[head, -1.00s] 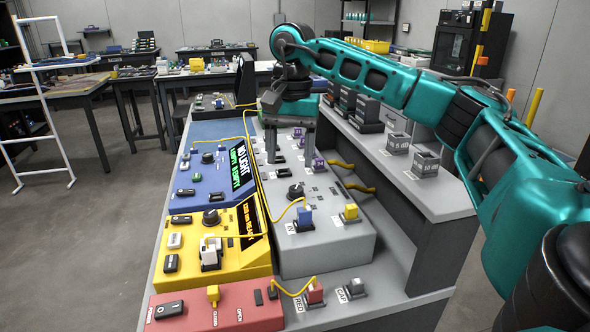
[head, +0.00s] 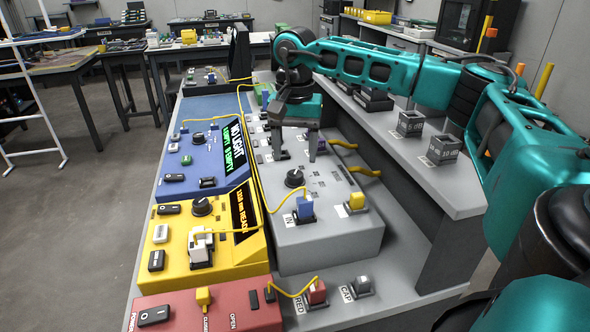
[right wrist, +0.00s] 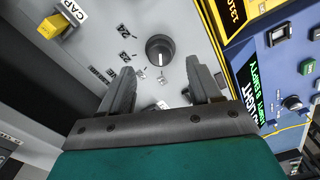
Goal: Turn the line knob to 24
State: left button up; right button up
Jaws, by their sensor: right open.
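The line knob (head: 294,178), a round black knob with a white pointer mark, sits on top of the grey box (head: 330,238). In the right wrist view the knob (right wrist: 159,50) is at the upper middle, with printed number labels, including a 24, beside it. Its pointer mark faces down toward my gripper in that view. My right gripper (head: 296,154) is open and empty, above the box and just behind the knob in the head view. In the right wrist view its two fingers (right wrist: 160,74) are spread below the knob, apart from it. My left gripper is not in view.
A blue plug (head: 305,208) and a yellow plug (head: 357,201) stand on the grey box in front of the knob. A yellow cable (head: 262,190) runs along its left side. The yellow unit (head: 225,262) and blue unit (head: 192,190) are left; a grey shelf (head: 440,185) is right.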

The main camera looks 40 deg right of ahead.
aim_at(295, 173)
notch_tip(295, 173, down, 5)
jog(key=shift+r, duration=0.1)
dwell(0.3)
jog(key=c, duration=1)
